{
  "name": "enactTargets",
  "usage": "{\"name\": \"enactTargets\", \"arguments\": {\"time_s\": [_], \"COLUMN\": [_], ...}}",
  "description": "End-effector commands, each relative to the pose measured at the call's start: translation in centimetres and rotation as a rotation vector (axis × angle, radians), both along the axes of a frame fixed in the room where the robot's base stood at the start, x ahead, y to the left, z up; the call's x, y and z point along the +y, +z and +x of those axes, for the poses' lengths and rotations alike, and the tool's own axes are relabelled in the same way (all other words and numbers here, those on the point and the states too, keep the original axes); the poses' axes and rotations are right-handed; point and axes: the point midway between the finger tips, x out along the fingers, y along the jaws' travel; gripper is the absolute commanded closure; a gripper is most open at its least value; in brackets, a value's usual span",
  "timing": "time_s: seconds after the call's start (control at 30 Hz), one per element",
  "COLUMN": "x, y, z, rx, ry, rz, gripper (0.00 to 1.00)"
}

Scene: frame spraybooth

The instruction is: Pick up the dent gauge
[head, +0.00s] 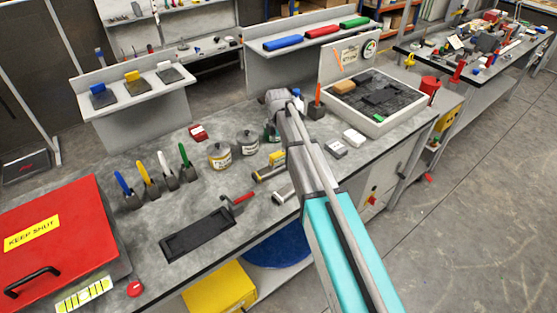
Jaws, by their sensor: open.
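I cannot tell for sure which thing is the dent gauge. A small round dial-like disc with a dark green rim (369,49) shows on the upright white board behind the grey tray. A tool with a red handle (241,198) lies at the corner of a flat black tray (198,234) on the bench. My arm reaches from the bottom of the head view over the bench, with its wrist near the back edge. My gripper's fingers do not show; the wrist and arm hide that spot.
Several tins, including a yellow-labelled one (220,156), stand left of my arm. A dark-filled tray (398,127) is right of my arm. Raised shelves (310,33) stand behind the bench.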

Motion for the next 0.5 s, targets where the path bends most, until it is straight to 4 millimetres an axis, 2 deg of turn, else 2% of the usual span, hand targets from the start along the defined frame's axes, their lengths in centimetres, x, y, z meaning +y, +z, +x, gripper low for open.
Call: {"name": "enactTargets", "arguments": {"time_s": [0.27,0.5], "x": [0.0,0.0], "y": [-0.7,-2.4], "z": [0.0,-0.1], "rx": [0.0,0.0], "ry": [0.0,0.0], "rz": [0.0,0.0], "gripper": [0.17,0.17]}}
